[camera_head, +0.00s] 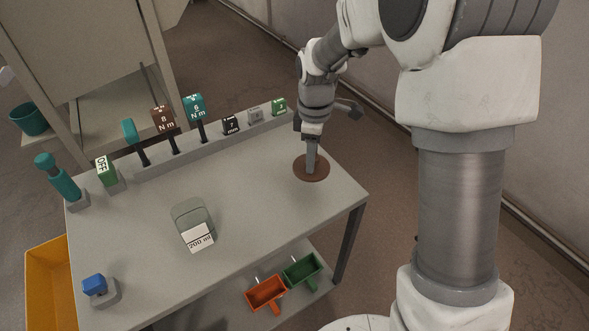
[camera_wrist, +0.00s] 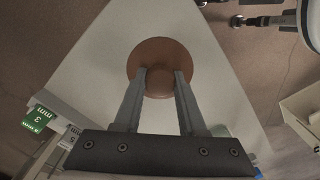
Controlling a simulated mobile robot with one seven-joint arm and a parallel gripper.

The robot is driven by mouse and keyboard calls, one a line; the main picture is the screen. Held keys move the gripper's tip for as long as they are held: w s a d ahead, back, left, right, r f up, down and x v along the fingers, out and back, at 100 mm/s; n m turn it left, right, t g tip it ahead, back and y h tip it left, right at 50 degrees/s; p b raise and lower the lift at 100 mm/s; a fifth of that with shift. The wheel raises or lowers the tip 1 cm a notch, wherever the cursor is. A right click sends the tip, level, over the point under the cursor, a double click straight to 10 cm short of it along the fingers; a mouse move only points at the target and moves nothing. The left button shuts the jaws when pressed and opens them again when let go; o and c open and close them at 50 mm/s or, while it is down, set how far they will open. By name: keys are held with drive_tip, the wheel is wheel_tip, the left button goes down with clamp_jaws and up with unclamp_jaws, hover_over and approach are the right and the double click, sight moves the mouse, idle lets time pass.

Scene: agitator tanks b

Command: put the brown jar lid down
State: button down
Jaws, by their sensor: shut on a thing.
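The brown jar lid (camera_head: 322,174) is a flat disc with a round knob in its middle, near the right end of the grey table (camera_head: 255,222). My gripper (camera_head: 311,168) points down over it. In the wrist view my gripper (camera_wrist: 160,80) has its two fingers on either side of the knob of the lid (camera_wrist: 160,50), shut on it. The lid lies level at or just above the table top; I cannot tell whether it touches. A clear jar (camera_head: 190,215) labelled 200 ml stands in the middle of the table without a lid.
A rack (camera_head: 185,147) with several labelled tools runs along the table's back edge. A teal-handled tool (camera_head: 60,180) and a blue block (camera_head: 95,285) stand at the left. Orange (camera_head: 266,293) and green (camera_head: 301,270) scoops lie on the lower shelf. Table space around the lid is clear.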

sight(298, 159)
drive_tip(key=w+a+f, duration=0.2)
drive_tip(key=w+a, duration=0.1)
drive_tip(key=shift+f, duration=0.3)
drive_tip(key=shift+f+b, duration=0.5)
drive_tip(key=shift+f, duration=1.45)
drive_tip(key=shift+f, duration=0.15)
drive_tip(key=shift+c, duration=2.4)
unclamp_jaws()
